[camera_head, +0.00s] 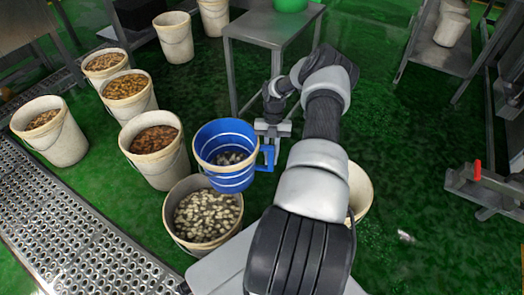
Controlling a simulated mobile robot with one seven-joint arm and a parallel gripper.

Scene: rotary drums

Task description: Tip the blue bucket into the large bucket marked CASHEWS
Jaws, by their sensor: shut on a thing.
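The blue bucket (232,177) has white stripes, a pale rim and a blue handle on its right side. Some pale, dark-flecked contents (229,158) show inside it. My gripper (268,146) is shut on the handle and holds the bucket roughly upright, in front of a metal table. Below it stands a large cream bucket (207,240) filled with pale pieces; the blue bucket overlaps its back edge in the picture. Whether the two touch I cannot tell. No CASHEWS marking is readable on any large bucket.
Several cream buckets with brown contents, one of them here (158,165), stand to the left. A metal table (260,30) bears a green item (290,4). Another cream bucket (360,190) is partly hidden behind my arm. Green floor (420,140) lies open to the right.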

